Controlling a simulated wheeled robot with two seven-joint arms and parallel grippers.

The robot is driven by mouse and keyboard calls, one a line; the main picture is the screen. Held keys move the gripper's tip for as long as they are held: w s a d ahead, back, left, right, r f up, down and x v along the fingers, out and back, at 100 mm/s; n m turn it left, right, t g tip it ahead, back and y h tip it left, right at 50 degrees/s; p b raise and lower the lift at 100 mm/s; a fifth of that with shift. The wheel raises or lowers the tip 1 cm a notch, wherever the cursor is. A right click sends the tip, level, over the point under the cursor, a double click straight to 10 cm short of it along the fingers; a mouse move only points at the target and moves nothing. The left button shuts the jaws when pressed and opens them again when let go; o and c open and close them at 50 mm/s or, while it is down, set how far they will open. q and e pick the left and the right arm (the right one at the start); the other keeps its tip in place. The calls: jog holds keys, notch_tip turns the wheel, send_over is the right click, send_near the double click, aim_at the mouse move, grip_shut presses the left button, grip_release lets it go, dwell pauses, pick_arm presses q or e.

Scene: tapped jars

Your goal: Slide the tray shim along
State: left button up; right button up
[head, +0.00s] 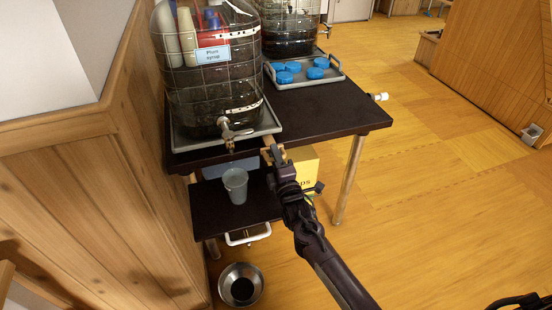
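A grey tray (185,145) on the dark table carries a large jar (205,95) labelled "Plum syrup", with a metal tap (233,130) at its front. A small tan strip (268,141), which looks like the shim, shows at the tray's front right corner, by the table edge. My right gripper (273,155) reaches up from the lower right to the table's front edge, with its tips at the strip. Whether its fingers are closed on the strip is too small to tell. Part of the strip is hidden by the gripper.
A grey cup (236,185) stands on the lower shelf, near a yellow box (305,165). A metal bowl (241,285) is on the floor. A wooden wall (90,200) closes the left.

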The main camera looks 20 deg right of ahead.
jog(key=shift+f, duration=0.3)
jog(key=shift+s, duration=0.1)
